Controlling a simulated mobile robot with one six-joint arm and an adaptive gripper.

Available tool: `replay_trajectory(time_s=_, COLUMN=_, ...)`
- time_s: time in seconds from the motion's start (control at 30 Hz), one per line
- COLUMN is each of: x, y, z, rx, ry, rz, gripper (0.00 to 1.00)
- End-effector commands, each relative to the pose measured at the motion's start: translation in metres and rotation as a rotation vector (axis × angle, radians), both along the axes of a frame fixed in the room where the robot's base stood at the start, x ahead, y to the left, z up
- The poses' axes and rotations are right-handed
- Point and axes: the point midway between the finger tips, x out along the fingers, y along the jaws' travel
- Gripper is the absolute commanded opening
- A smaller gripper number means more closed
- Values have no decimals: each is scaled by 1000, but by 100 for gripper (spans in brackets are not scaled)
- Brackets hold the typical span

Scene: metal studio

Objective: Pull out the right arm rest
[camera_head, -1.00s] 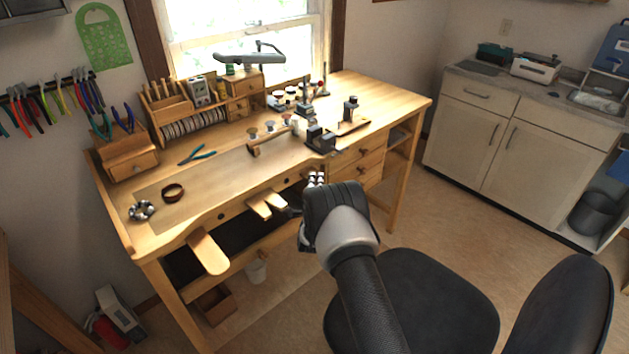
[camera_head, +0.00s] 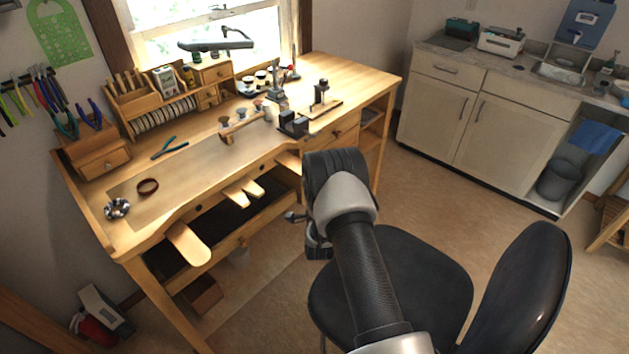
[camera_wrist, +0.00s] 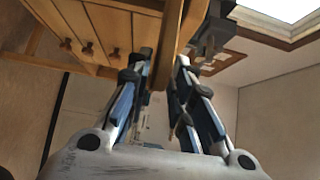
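The workbench (camera_head: 225,160) has a left arm rest (camera_head: 188,243), a light wooden board standing out from its front edge. The right arm rest (camera_head: 288,162) is a similar pale board at the right of the bench front, partly hidden by my gripper. In the wrist view a wooden board (camera_wrist: 166,50), seen edge-on, runs between the fingers of my gripper (camera_wrist: 164,65). The fingers are drawn in close to both its faces and look shut on it. In the head view my wrist hides most of the fingers.
A black chair (camera_head: 415,285) stands close at the right of my arm. A wooden bench pin (camera_head: 243,190) sticks out between the arm rests. Tools stand on the bench top. A grey cabinet (camera_head: 490,110) is at the back right, with open floor before it.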

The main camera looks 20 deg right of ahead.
Motion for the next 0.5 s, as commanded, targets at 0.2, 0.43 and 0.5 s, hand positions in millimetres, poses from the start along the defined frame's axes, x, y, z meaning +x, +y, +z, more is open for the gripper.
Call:
replay_trajectory(time_s=0.2, x=0, y=0, z=0, rx=0, ry=0, rz=1, gripper=32)
replay_trajectory(time_s=0.43, x=-1, y=1, z=0, rx=-1, ry=1, rz=1, gripper=32)
replay_trajectory(time_s=0.5, x=-4, y=2, z=-1, rx=0, ry=2, rz=1, gripper=32)
